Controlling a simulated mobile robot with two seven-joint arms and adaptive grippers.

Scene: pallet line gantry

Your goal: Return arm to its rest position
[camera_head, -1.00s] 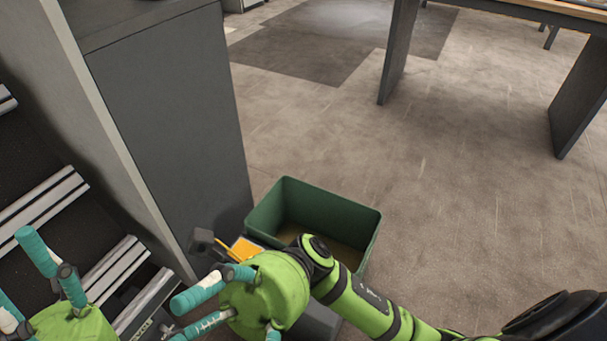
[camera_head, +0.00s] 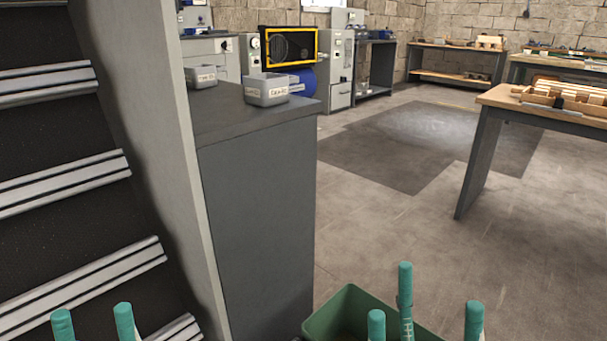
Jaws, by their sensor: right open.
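My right gripper (camera_head: 424,312) shows at the bottom right of centre. Its teal fingers point up and stand apart, open, with nothing seen between them. They overlap the green bin in the picture. My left gripper (camera_head: 93,322) shows only as two teal fingertips at the bottom left, in front of the slatted dark panel. The rest of it is below the frame, so its opening is unclear. Both arms are out of view.
A green bin (camera_head: 331,308) stands on the floor, partly cut off below. A dark grey cabinet (camera_head: 256,220) carries two grey boxes, the nearer one (camera_head: 267,90) labelled. A pale post (camera_head: 165,150) stands left of it. A wood-topped table (camera_head: 470,170) is at right. Floor between is clear.

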